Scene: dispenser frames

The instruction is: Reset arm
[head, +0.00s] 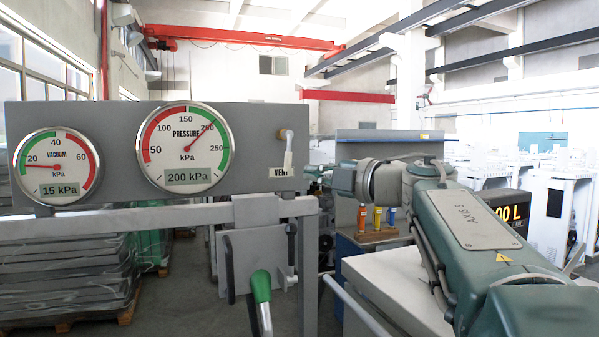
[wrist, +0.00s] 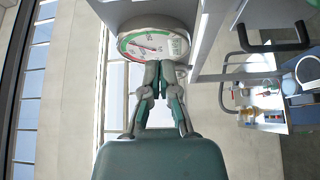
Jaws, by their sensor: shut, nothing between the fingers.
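My arm (head: 475,222) reaches in from the lower right of the head view, and its wrist points left toward the gauge panel. My gripper (head: 312,172) is small there, just right of the panel's edge by the VENT label. In the wrist view my gripper (wrist: 161,64) is shut, its fingertips together and empty. A round gauge (wrist: 150,38) shows behind the fingertips; I cannot tell which one it is.
The grey panel (head: 255,118) bears a vacuum gauge (head: 57,167) showing 15 kPa and a pressure gauge (head: 185,148) showing 200 kPa. A green-handled lever (head: 261,287) stands below. Small bottles (head: 377,217) stand behind my arm. A digital display (head: 508,214) is partly hidden.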

